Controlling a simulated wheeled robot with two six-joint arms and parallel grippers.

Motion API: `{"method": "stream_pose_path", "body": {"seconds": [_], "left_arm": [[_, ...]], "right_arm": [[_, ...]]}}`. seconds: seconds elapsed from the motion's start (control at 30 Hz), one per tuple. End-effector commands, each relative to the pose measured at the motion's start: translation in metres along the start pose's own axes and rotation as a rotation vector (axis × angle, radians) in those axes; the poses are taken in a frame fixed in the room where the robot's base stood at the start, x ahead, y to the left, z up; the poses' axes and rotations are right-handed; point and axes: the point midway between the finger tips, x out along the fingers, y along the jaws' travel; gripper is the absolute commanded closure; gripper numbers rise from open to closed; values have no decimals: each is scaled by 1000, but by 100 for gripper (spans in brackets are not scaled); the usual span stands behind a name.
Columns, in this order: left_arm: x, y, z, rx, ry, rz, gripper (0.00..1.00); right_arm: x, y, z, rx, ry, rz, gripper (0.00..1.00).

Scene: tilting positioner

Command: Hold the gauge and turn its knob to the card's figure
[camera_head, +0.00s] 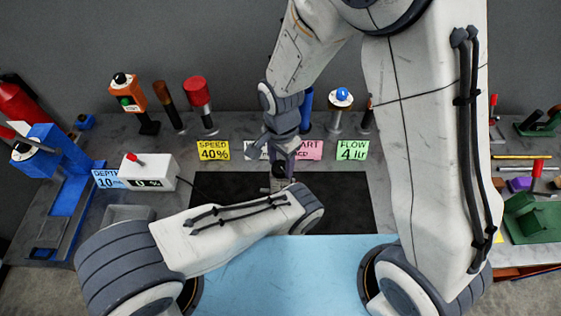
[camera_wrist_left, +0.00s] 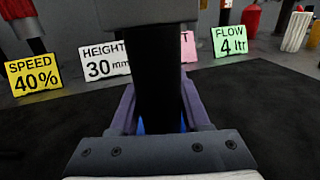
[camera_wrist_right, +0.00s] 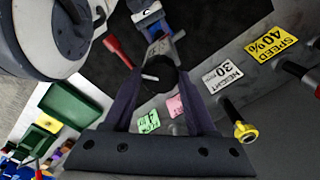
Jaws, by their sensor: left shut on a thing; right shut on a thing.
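My left gripper (camera_wrist_left: 158,108) is shut around a dark upright cylinder (camera_wrist_left: 158,75), apparently the gauge's stem, below a grey block that crosses the top of the left wrist view. My right gripper (camera_head: 282,155) points down at the mat's centre and is shut on a dark round knob (camera_wrist_right: 160,76) in the right wrist view. A short white mark shows on the knob. The gauge's scale is not readable, and my forearm hides the left gripper in the head view. The cards read speed 40% (camera_head: 213,151), height 30 mm (camera_wrist_left: 105,62) and flow 4 ltr (camera_head: 352,150). A pink card (camera_head: 310,150) is partly hidden.
A white box with a red knob and display (camera_head: 150,178) stands left of the dark mat (camera_head: 345,195), by a blue depth card (camera_head: 107,179). A blue fixture (camera_head: 50,150) is farther left. A green fixture (camera_head: 530,220) stands right. Several upright tools line the back.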

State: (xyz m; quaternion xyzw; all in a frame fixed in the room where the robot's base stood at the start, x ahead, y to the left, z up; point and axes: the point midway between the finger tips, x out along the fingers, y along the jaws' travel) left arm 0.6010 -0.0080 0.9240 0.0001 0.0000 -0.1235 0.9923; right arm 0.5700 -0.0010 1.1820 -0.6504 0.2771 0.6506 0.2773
Motion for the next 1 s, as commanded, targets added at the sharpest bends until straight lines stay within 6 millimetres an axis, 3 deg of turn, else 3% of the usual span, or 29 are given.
{"method": "stream_pose_path", "body": {"seconds": [0.27,1.0], "left_arm": [[0,0,0,-1,0,1,100],[0,0,0,-1,1,0,100]], "right_arm": [[0,0,0,-140,0,1,99],[0,0,0,-803,0,1,99]]}}
